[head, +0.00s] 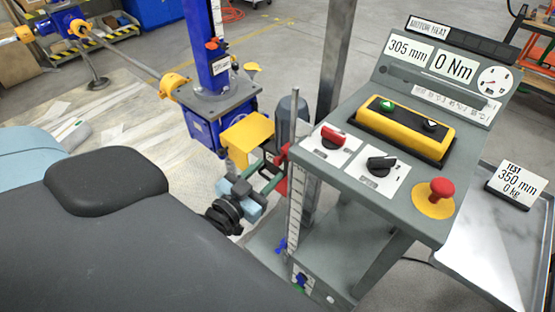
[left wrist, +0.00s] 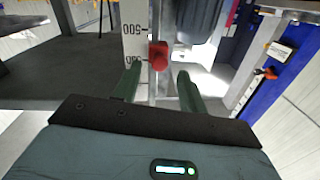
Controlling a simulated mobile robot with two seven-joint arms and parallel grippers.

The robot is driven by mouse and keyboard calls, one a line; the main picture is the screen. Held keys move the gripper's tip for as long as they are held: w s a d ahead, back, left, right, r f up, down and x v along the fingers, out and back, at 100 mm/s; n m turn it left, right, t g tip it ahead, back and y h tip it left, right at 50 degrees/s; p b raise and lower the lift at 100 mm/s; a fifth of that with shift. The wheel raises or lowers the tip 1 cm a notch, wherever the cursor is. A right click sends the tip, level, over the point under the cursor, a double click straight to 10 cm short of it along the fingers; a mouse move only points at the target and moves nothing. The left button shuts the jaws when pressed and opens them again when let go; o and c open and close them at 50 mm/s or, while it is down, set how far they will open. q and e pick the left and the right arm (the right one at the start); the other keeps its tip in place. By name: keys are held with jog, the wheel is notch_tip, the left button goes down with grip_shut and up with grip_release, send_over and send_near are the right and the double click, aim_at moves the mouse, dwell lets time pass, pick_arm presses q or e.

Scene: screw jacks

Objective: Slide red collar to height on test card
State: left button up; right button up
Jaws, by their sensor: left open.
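The red collar (head: 283,155) sits on the upright white scale (head: 295,205) at the left side of the grey console. In the left wrist view the red collar (left wrist: 158,56) is beside the scale (left wrist: 135,30), whose "500" mark shows above a partly hidden number. My left gripper (head: 276,177) is at the collar, coming in from the left. Its two green fingers (left wrist: 160,84) are apart, with the collar ahead and between them; I cannot tell whether they touch it. The test card (head: 518,185) reads "TEST 350 mm 0 kg". My right gripper is not in view.
The console display (head: 408,50) reads 305 mm and 0 Nm. A red knob (head: 334,137), a black knob (head: 382,163) and a red mushroom button (head: 436,193) sit close to the scale. A blue screw jack column (head: 205,50) stands behind. A grey post (head: 333,60) rises behind the console.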

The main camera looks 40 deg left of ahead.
aim_at(276, 164)
pick_arm(q)
jog(key=w, duration=0.3)
jog(key=shift+w+r, duration=0.1)
jog(key=shift+w, duration=1.05)
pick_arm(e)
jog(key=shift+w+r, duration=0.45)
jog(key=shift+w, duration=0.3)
